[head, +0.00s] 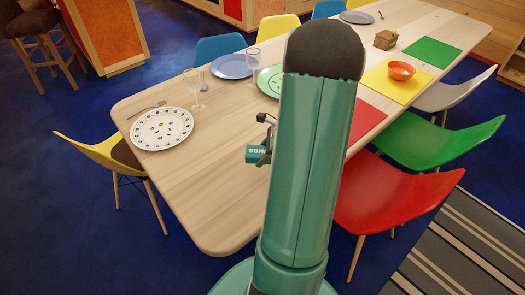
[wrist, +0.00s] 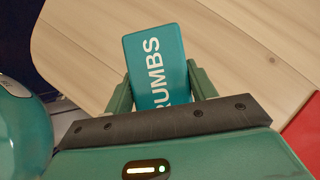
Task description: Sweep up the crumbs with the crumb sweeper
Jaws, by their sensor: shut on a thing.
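The crumb sweeper (wrist: 150,50) is a teal block with white lettering that reads "RUMBS" in the wrist view. My gripper (wrist: 160,84) is shut on it, with one green finger on each side. In the head view the crumb sweeper (head: 255,154) shows small beside my arm, over the near part of the wooden table (head: 215,205). My arm hides much of my gripper (head: 267,148) there. I cannot tell whether the sweeper touches the tabletop. I can make out no crumbs in either view.
A patterned plate (head: 162,128) with a fork, a wine glass (head: 194,88), a blue plate (head: 232,66) and a green plate (head: 270,82) stand left of my arm. A red placemat (head: 367,120) lies right. Chairs line the table. The near left tabletop is bare.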

